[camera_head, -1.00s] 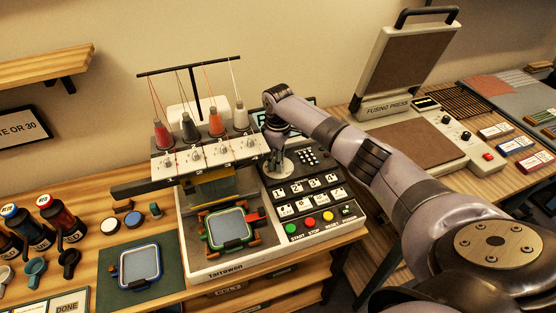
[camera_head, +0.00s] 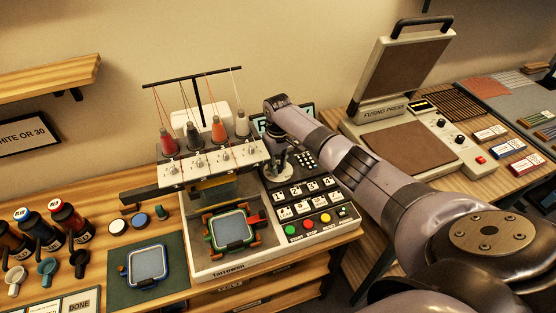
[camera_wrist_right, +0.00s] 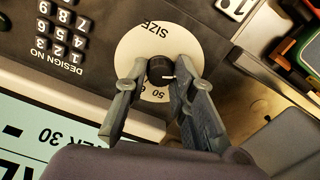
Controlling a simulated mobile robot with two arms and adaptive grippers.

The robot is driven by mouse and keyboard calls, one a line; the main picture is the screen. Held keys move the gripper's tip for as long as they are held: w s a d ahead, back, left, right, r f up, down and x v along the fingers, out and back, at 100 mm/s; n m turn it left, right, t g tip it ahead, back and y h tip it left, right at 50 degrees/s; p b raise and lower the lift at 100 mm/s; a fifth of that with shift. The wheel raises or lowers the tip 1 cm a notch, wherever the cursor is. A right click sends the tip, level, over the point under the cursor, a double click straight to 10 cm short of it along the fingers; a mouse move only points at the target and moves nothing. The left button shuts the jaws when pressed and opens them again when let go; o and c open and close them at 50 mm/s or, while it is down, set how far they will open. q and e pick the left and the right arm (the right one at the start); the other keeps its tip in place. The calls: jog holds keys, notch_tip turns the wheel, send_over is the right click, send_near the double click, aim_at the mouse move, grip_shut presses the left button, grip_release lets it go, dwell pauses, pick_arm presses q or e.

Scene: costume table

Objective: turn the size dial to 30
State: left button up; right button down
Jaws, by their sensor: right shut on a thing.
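The size dial is a black knob (camera_wrist_right: 160,70) with a white pointer line, on a round white plate (camera_wrist_right: 138,40) marked SIZE, with "50" readable near the gripper. My right gripper (camera_wrist_right: 158,76) is shut on the knob, one finger on each side. The pointer points to the right in the wrist view; the number it points at is hidden. In the head view my right gripper (camera_head: 278,158) hangs over the plate on the embroidery machine (camera_head: 190,235) and covers the knob. My left gripper is not in view.
The machine's screen (camera_wrist_right: 50,135) partly shows "ER 30". A number keypad (camera_head: 304,159) and coloured buttons (camera_head: 308,224) lie close to the dial. Thread spools (camera_head: 218,128) stand left of my arm. A fusing press (camera_head: 410,135) stands to the right.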

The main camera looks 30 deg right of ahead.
jog(key=shift+m+p, duration=0.4)
jog(key=shift+m, duration=0.4)
jog(key=c, duration=1.3)
grip_release()
jog(key=shift+r, duration=0.1)
notch_tip(320, 180, up, 12)
jog(key=shift+f, duration=0.1)
